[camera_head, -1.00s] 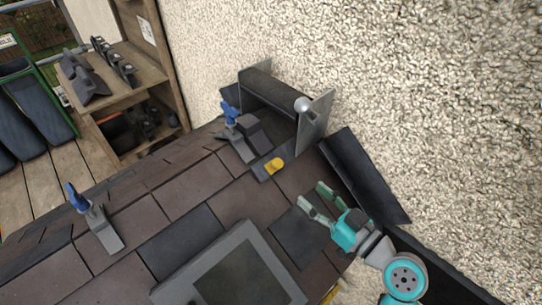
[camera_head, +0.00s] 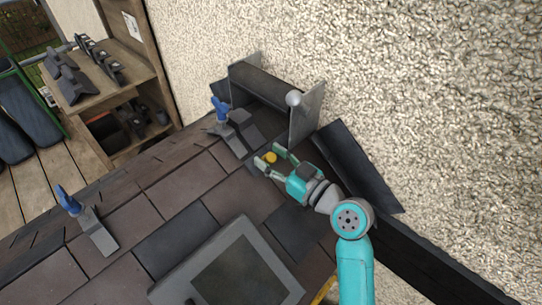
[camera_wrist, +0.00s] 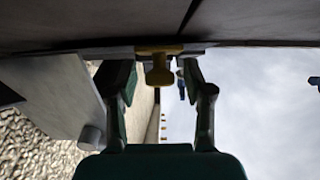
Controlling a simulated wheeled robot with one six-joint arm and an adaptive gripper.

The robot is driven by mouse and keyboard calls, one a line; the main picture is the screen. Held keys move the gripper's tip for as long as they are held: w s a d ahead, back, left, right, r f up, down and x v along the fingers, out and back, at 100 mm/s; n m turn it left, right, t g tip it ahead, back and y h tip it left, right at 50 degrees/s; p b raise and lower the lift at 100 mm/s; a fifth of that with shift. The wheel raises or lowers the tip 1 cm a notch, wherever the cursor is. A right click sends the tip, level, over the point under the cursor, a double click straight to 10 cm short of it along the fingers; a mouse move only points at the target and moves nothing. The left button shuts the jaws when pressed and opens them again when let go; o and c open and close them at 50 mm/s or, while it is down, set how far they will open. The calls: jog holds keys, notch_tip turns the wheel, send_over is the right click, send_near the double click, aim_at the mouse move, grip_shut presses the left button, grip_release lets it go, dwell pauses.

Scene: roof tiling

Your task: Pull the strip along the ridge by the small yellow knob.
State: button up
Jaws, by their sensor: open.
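The small yellow knob (camera_head: 271,158) sits at the near end of the dark strip by the ridge. It also shows in the wrist view (camera_wrist: 160,72), centred between the fingers. My gripper (camera_head: 268,156) is open, with one finger on each side of the knob. No clear contact with the knob shows. The strip (camera_head: 251,160) is mostly hidden by my gripper and the grey piece beside it; a dark edge of it shows behind the knob in the wrist view.
A roof window (camera_head: 225,270) lies in front. The rough wall rises at right.

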jog(key=shift+w+a, duration=0.15)
grip_shut()
jog(key=s+a, duration=0.6)
jog(key=s, duration=0.1)
jog(key=shift+a, duration=0.35)
grip_release()
jog(key=shift+w, duration=0.1)
jog(key=v, duration=1.2)
